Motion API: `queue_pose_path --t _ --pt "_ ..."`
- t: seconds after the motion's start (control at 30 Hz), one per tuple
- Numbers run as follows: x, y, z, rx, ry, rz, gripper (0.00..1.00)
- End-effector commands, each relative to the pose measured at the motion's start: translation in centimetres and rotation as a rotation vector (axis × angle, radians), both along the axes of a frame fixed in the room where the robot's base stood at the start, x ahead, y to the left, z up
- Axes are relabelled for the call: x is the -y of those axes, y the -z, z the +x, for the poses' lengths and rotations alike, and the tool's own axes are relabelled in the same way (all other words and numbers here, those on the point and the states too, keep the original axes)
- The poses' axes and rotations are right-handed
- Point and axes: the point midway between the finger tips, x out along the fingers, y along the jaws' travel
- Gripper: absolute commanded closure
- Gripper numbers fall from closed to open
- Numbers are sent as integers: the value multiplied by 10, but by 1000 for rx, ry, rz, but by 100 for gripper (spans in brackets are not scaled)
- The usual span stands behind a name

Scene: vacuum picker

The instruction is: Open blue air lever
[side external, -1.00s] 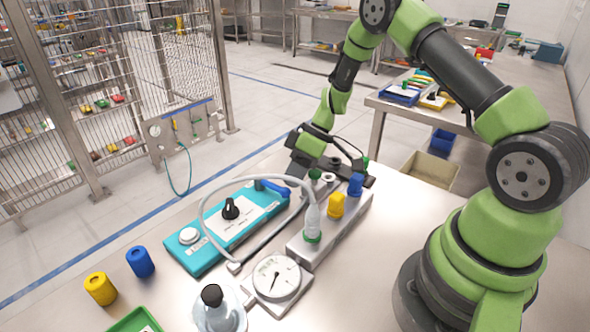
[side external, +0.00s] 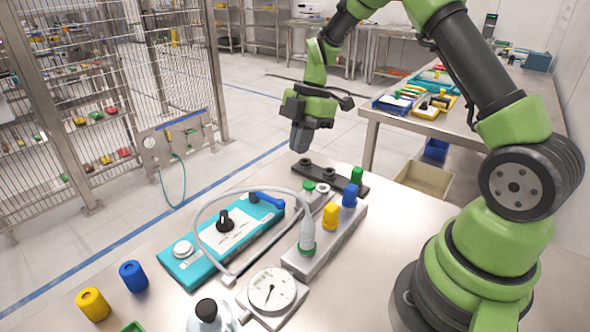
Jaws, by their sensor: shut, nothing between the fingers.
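The blue lever (side external: 268,199) sits at the far right end of the teal panel (side external: 185,270). Its handle points to the right, toward the grey block with coloured caps. The same panel carries a black knob (side external: 224,221) and a white round button (side external: 183,249). My gripper (side external: 300,145) is above and beyond the lever, clear of it, with its dark fingers pointing down. The fingers are together and hold nothing.
A clear hose (side external: 203,232) arches over the panel to a nozzle (side external: 307,234) on the grey block (side external: 325,250). A black rack (side external: 346,180) lies behind. A dial gauge (side external: 271,291) and flask (side external: 208,312) stand in front. Blue (side external: 133,276) and yellow (side external: 93,304) cylinders stand front left.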

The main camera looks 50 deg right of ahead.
Motion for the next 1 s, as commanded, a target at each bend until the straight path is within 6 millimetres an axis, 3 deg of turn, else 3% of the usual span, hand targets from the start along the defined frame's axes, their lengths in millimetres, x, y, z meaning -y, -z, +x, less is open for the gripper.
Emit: queue_pose_path --t 0.5,0.7,1.0 --pt "-25 80 2 -4 -2 2 100" --pt "-28 91 3 -2 0 1 100" --pt "-28 92 3 -1 2 1 100"
